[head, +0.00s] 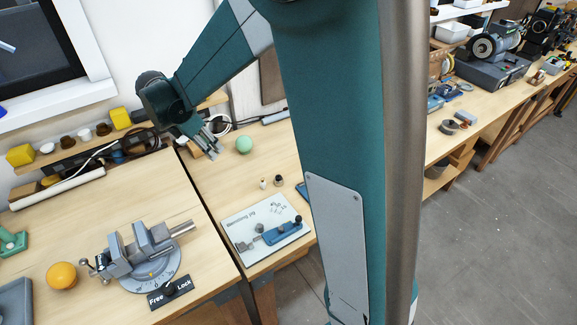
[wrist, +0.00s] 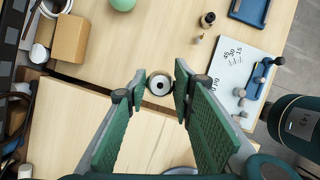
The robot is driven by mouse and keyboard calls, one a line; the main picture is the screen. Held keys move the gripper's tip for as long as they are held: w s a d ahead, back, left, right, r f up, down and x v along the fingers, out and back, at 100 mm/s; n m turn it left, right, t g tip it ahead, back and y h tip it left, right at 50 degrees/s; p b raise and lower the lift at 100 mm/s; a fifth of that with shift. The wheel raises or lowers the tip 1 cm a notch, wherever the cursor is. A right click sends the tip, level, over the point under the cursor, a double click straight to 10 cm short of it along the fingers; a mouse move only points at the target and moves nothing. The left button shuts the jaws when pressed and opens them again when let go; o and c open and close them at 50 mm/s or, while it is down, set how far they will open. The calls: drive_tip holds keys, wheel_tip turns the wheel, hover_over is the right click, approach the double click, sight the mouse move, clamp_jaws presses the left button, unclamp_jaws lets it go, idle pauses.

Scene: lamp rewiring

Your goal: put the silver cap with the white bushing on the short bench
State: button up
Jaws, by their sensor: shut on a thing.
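My gripper (head: 213,150) hangs over the back part of the benches in the head view. In the wrist view its two green fingers (wrist: 159,88) are closed around a small round cap (wrist: 148,84) with a metallic rim, a white inside and a dark centre hole. I take this as the silver cap with the white bushing; it is too small to make out in the head view. Below are two wooden benches with a narrow gap: a left one (head: 165,205) with a vise and a right one (head: 270,160) with a jig board. I cannot tell which is the short bench.
The vise (head: 145,250) and an orange ball (head: 62,276) stand on the left bench. The bending jig board (head: 262,222), two small fittings (head: 278,180) and a green ball (head: 244,145) are on the right bench. A shelf (head: 75,148) with small caps runs behind. Clear wood lies between.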

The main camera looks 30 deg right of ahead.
drive_tip(key=s+d, duration=0.3)
drive_tip(key=d, duration=1.2)
drive_tip(key=b, duration=0.1)
hover_over(296, 174)
drive_tip(key=a, duration=0.1)
wheel_tip(296, 174, down, 10)
drive_tip(key=shift+s+a, duration=0.2)
drive_tip(key=shift+f+b, duration=0.3)
drive_tip(key=shift+f, duration=2.5)
drive_tip(key=shift+f, duration=0.1)
drive_tip(key=shift+f, duration=2)
drive_tip(key=shift+f+b, duration=0.15)
drive_tip(key=shift+b, duration=0.2)
